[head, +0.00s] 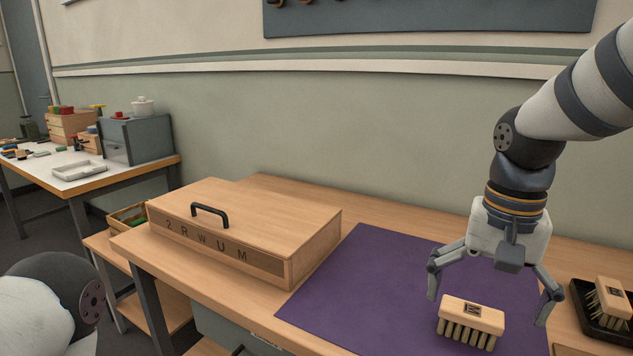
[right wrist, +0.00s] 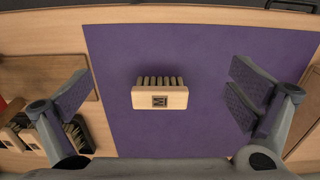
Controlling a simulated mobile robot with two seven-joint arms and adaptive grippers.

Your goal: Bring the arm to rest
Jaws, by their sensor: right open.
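My right gripper (head: 492,296) hangs over the purple mat (head: 345,283) with its fingers spread wide. A wooden brush (head: 470,318) marked M lies on the mat below and between the fingers, apart from them. In the right wrist view the same brush (right wrist: 160,95) sits between the open fingers (right wrist: 162,100), with mat showing on both sides of it. My left arm shows only as a rounded link at the lower left of the head view; its gripper is out of view.
A wooden box (head: 235,215) with a black handle and the letters 2RWUM stands left of the mat. Brushes (head: 609,302) rest in a black tray (head: 583,312) at the right. A second table (head: 75,183) with boxes stands far left. The mat's left part is clear.

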